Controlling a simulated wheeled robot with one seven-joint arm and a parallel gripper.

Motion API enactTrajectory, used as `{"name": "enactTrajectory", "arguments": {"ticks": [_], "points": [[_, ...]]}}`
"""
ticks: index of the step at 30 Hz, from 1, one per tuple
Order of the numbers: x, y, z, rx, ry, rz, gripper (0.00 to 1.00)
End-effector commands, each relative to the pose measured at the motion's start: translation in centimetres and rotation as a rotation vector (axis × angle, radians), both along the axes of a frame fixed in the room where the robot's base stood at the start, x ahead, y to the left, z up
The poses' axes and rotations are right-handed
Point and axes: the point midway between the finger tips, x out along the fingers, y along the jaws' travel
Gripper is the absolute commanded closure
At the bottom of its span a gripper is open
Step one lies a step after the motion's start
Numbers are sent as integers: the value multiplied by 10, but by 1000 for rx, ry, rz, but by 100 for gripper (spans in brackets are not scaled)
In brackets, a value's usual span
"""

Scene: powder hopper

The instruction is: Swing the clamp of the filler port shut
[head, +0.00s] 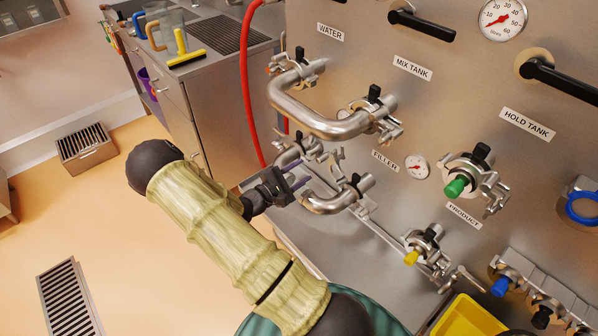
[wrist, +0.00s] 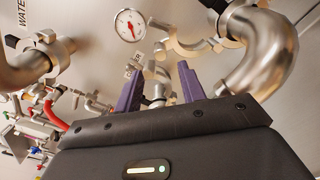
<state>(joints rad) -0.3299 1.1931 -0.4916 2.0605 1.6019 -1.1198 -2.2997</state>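The filler port (head: 352,190) sits below the FILLER label (head: 385,161), with one end of the lower steel bend pipe (head: 325,204) at it. In the wrist view the pipe (wrist: 262,55) is at the right. A curved steel clamp half (wrist: 185,42) stands out left of the pipe's collar and looks swung open. My gripper (head: 299,182) is beside the lower bend pipe. In the wrist view my gripper's (wrist: 158,84) purple fingers are apart, with a steel clamp bolt (wrist: 157,91) seen between them. I cannot tell if they touch it.
An upper bend pipe (head: 320,122) joins the WATER and MIX TANK ports above. A red hose (head: 245,85) hangs left of the panel. The product port with a yellow plug (head: 411,258) is lower right. A pressure gauge (wrist: 130,25) is close by. Open floor lies left.

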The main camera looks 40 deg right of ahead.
Motion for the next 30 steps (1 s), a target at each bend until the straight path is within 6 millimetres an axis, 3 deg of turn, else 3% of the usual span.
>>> {"name": "enactTrajectory", "arguments": {"ticks": [11,30], "points": [[0,-9,-1,5,-5,-4,60],[6,-82,0,5,-5,-2,60]]}}
